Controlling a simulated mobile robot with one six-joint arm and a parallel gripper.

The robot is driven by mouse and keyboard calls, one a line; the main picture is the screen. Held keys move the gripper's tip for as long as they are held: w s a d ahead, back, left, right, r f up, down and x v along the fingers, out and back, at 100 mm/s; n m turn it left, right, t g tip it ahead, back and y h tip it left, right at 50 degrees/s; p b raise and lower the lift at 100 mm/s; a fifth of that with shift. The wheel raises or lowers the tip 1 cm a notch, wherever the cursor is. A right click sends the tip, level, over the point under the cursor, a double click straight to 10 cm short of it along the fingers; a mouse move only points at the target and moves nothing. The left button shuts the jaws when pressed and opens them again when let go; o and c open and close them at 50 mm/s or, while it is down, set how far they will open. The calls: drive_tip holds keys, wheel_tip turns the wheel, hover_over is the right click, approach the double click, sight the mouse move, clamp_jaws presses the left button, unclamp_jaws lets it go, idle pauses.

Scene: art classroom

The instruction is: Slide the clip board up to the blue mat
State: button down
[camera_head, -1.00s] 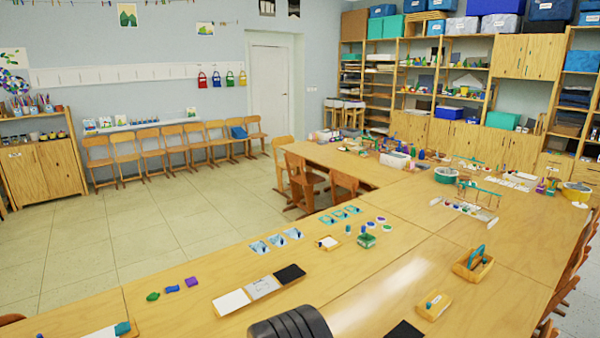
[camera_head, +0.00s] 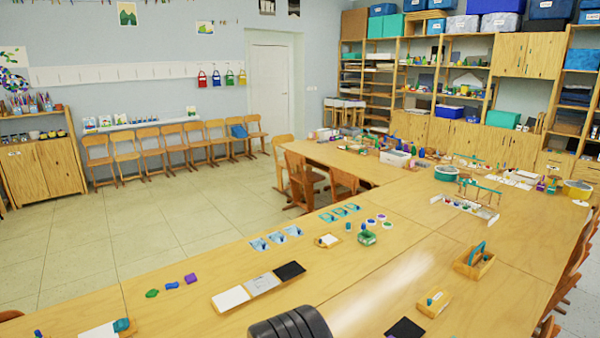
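I cannot make out a clip board or a blue mat for certain. A white sheet (camera_head: 98,331) with a teal piece (camera_head: 121,325) at its right end is cut off by the bottom left edge; I cannot tell whether it is the clip board. A black square (camera_head: 405,329) lies flat on the table near the bottom edge. My gripper is not in view. A dark ribbed rounded part at the bottom middle seems to be mine and hides some table there.
The long wooden table (camera_head: 190,316) carries a row of white, grey and black tiles (camera_head: 262,284), small coloured lumps (camera_head: 172,286), blue picture cards (camera_head: 276,238), a small wooden tray (camera_head: 433,303) and a wooden carrier (camera_head: 474,262). Bare tabletop lies between them. Chairs line the right edge.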

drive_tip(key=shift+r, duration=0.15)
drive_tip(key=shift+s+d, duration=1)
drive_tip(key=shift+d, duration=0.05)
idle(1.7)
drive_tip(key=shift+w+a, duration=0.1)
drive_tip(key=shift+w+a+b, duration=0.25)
drive_tip(key=shift+b, duration=0.05)
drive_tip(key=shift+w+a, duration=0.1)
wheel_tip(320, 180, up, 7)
drive_tip(key=p, duration=0.3)
drive_tip(key=shift+p, duration=0.35)
